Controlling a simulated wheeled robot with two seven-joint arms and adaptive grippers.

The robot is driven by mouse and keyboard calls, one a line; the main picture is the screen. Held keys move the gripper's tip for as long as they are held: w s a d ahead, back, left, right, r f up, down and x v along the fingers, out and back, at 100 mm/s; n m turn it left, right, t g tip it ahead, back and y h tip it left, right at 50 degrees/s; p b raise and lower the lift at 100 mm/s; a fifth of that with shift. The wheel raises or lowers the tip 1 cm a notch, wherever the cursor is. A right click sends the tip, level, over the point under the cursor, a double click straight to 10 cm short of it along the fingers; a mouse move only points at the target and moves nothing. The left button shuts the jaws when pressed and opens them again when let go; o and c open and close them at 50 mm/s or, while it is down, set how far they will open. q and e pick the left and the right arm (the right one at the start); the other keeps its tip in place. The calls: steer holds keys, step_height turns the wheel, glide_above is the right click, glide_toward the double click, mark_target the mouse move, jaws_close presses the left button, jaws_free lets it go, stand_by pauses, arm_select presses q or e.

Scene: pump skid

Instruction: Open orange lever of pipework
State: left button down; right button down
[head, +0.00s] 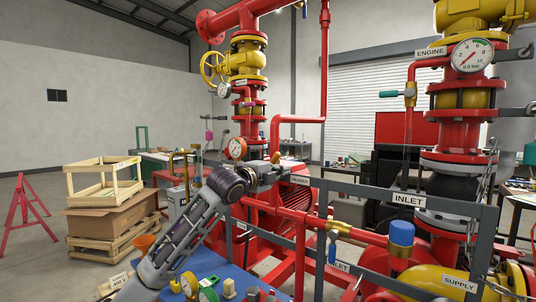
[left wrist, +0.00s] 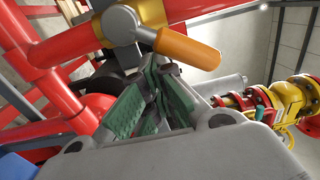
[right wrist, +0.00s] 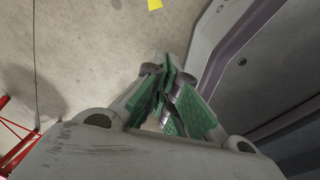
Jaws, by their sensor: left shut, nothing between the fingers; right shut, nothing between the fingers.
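The orange lever (head: 276,157) shows as a small piece just above my left gripper (head: 268,178) in the head view. In the left wrist view the orange lever (left wrist: 188,47) is large; it joins a grey hub (left wrist: 120,24) on the red pipework (left wrist: 55,60) and slopes down to the right. My left gripper (left wrist: 163,85) is shut and empty, with its fingertips just below the lever; whether they touch it I cannot tell. My right gripper (right wrist: 170,85) is shut and empty over bare floor, away from the pipework; it does not show in the head view.
A grey frame rail (head: 400,200) with INLET labels crosses in front of the red pipes. A gauge (head: 236,148) sits close behind my left arm. Wooden crates (head: 104,182) stand at the left.

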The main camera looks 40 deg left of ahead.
mark_target(274, 159)
arm_select(q)
steer(key=shift+a+r+p, duration=0.25)
steer(key=shift+r+p, duration=0.25)
steer(key=shift+a+r+p, duration=0.25)
steer(key=shift+r+p, duration=0.2)
steer(key=shift+r, duration=0.05)
steer(key=shift+a+r, duration=0.15)
steer(key=shift+r, duration=0.1)
steer(key=shift+w+a+r+p, duration=0.1)
steer(key=shift+a+r+p, duration=0.4)
steer(key=shift+p, duration=0.25)
steer(key=shift+f, duration=0.1)
steer(key=shift+d, duration=0.65)
arm_select(e)
steer(key=shift+y, duration=0.3)
steer(key=a+r, duration=0.3)
steer(key=shift+s+a+r, duration=0.35)
steer(key=shift+s+r, duration=0.05)
steer(key=shift+s, duration=0.1)
